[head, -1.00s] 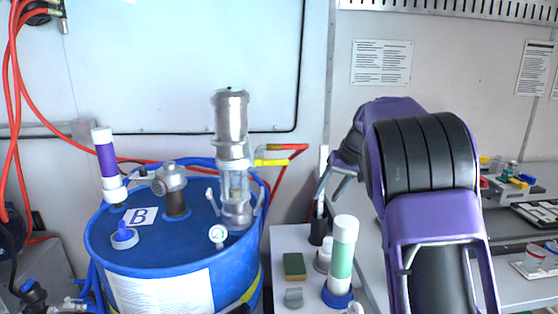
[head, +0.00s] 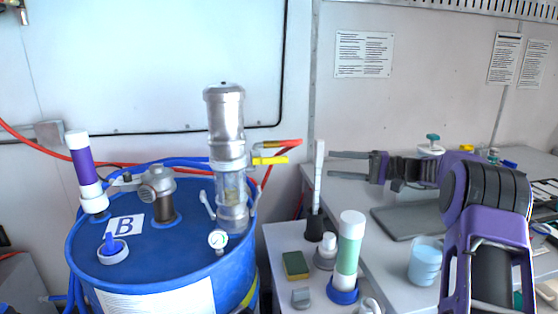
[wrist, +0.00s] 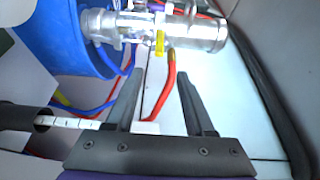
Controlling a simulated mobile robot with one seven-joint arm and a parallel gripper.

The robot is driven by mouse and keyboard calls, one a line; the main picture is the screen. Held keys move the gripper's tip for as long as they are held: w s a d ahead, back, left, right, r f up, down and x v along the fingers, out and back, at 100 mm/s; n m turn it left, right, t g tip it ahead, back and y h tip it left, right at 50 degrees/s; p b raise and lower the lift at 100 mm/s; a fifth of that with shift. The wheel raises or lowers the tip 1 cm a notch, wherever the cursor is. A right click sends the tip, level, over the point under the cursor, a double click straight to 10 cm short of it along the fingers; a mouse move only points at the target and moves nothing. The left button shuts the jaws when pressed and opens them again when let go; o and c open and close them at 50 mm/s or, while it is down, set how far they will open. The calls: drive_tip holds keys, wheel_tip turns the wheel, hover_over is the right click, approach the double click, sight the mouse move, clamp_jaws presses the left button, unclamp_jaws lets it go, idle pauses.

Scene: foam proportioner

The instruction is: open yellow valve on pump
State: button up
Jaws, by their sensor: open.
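The pump (head: 228,150) is a metal cylinder standing upright on the blue drum marked B. The yellow valve handle (head: 270,160) sticks out from the pump's right side, with a red hose behind it. In the wrist view, the yellow handle (wrist: 160,43) is short and lies against the pump body (wrist: 190,30). My gripper (head: 331,164) is open and empty, to the right of the handle and pointing left at it. In the wrist view, the fingertips (wrist: 161,75) are apart, with the handle beyond the gap and the red hose partly between the fingers.
Below my gripper, a bench holds a green-and-white bottle (head: 350,245), a sponge (head: 295,265) and an upright white stick (head: 318,175). A beaker (head: 425,260) stands at right.

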sight(286, 160)
drive_tip(key=w+a, duration=0.1)
drive_tip(key=a, duration=0.4)
drive_tip(key=w+a, duration=0.1)
drive_tip(key=a, duration=0.4)
drive_tip(key=w+a, duration=0.1)
drive_tip(key=a, duration=0.4)
drive_tip(key=shift+a+p, duration=0.25)
drive_tip(key=shift+p, duration=0.15)
clamp_jaws()
idle(0.5)
